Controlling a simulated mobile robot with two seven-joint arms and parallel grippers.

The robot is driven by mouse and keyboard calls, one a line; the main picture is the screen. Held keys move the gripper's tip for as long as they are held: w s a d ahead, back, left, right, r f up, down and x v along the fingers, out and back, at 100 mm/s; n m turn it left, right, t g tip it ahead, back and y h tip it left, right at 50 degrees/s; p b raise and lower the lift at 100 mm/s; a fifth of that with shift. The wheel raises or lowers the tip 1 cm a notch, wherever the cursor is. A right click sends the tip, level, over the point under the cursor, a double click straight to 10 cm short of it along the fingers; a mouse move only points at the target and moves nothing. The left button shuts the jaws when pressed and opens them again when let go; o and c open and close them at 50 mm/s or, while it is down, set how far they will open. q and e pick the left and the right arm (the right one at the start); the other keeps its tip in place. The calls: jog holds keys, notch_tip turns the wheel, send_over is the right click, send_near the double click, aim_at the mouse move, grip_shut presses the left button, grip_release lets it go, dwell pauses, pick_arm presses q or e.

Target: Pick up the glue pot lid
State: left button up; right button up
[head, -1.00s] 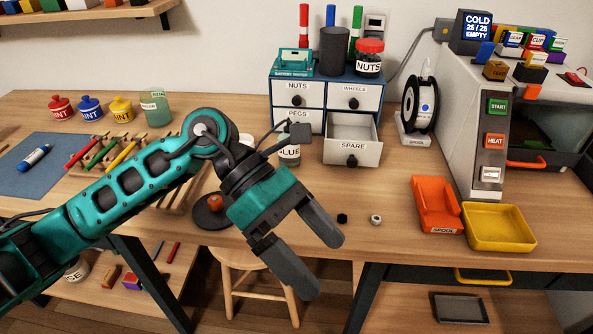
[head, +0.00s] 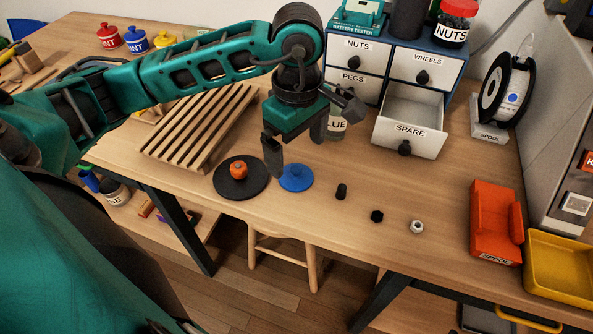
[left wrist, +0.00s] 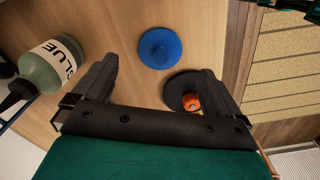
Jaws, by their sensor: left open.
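A flat blue disc with a small raised middle (head: 295,178), which looks like a lid, lies on the table and also shows in the left wrist view (left wrist: 160,48). A black disc (head: 228,188) bearing an orange knob-like piece (head: 238,170) lies just left of it. No label marks either as the glue lid. The glue pot (head: 336,128), grey-green and labelled, stands behind my gripper, partly hidden; it also shows in the left wrist view (left wrist: 52,80). My left gripper (head: 297,156) is open and empty, pointing down above and just behind the blue disc. My right gripper is not in view.
The open SPARE drawer (head: 408,130) juts out right of the glue pot. A slatted wooden rack (head: 200,125) lies left. A small black cylinder (head: 341,191), black nut (head: 377,216) and silver nut (head: 416,227) lie near the front. An orange spool holder (head: 495,222) stands right.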

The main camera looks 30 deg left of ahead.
aim_at(296, 168)
pick_arm(q)
notch_tip(296, 168, down, 6)
jog(key=shift+a+r, duration=0.15)
jog(key=shift+c, duration=0.2)
jog(key=shift+r, duration=0.1)
jog(key=c, duration=1.1)
jog(key=shift+o, duration=0.2)
jog(key=shift+r, duration=0.1)
